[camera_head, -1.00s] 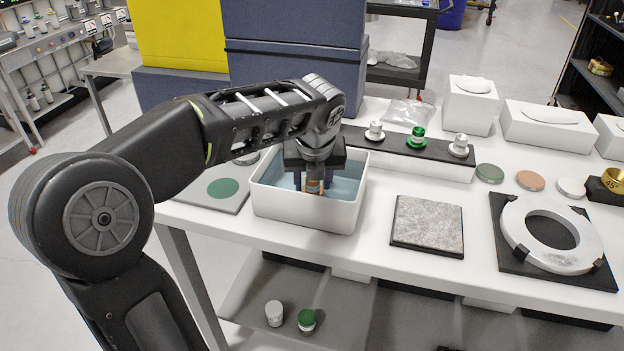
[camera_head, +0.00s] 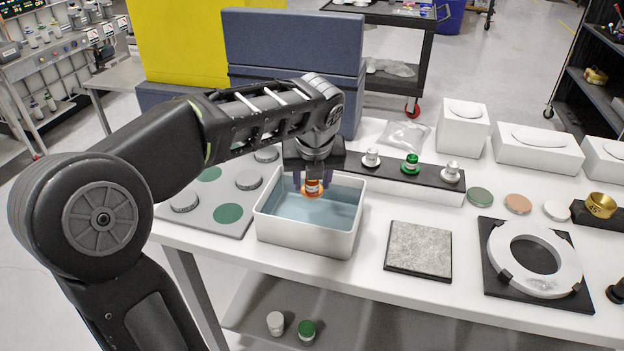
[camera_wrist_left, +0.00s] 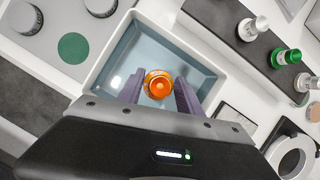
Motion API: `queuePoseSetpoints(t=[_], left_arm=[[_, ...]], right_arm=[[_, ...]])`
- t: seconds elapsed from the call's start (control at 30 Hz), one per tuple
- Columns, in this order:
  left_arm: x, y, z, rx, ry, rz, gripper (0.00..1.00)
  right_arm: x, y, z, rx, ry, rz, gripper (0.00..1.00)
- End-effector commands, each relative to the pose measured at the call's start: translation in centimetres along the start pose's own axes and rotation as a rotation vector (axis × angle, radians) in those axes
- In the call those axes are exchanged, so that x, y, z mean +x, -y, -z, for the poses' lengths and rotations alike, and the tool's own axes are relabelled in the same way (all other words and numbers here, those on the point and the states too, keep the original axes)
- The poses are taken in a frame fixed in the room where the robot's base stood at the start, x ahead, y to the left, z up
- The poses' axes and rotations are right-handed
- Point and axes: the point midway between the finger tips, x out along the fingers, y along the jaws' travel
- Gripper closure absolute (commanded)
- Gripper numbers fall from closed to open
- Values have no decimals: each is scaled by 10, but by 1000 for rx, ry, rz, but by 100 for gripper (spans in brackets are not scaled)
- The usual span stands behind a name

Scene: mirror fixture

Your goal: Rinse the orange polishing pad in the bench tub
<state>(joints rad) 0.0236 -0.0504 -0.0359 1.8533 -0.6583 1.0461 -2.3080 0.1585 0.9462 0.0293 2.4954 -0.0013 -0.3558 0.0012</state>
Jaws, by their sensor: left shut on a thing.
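The orange polishing pad (camera_head: 312,188) is a small round piece with an orange knob, held in my left gripper (camera_head: 313,183). It also shows in the left wrist view (camera_wrist_left: 157,85) between the two purple-grey fingers. My left gripper is shut on it, above the bench tub. The bench tub (camera_head: 305,239) is a white rectangular box with bluish water inside. In the head view the pad hangs over the water near the tub's back part; it looks clear of the surface. My right gripper is in neither view.
Left of the tub lies a grey board (camera_head: 165,211) with discs and green spots. Behind is a rack (camera_head: 434,175) with several knobbed pads, one green. To the right lie a grey textured plate (camera_head: 420,248) and a white ring (camera_head: 550,258). Blue boxes (camera_head: 295,45) stand behind.

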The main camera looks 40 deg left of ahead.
Motion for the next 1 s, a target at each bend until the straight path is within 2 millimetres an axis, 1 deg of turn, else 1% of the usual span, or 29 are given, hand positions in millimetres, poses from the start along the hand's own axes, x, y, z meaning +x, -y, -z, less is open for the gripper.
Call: queuePoseSetpoints(t=[0.03, 0.2, 1.0], left_arm=[[-9, 0, -4, 0, 1, 1, 99], [-19, 0, -8, 0, 1, 1, 99], [-19, 0, -8, 0, 1, 1, 99]], right_arm=[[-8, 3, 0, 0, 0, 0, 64], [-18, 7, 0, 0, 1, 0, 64], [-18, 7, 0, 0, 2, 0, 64]])
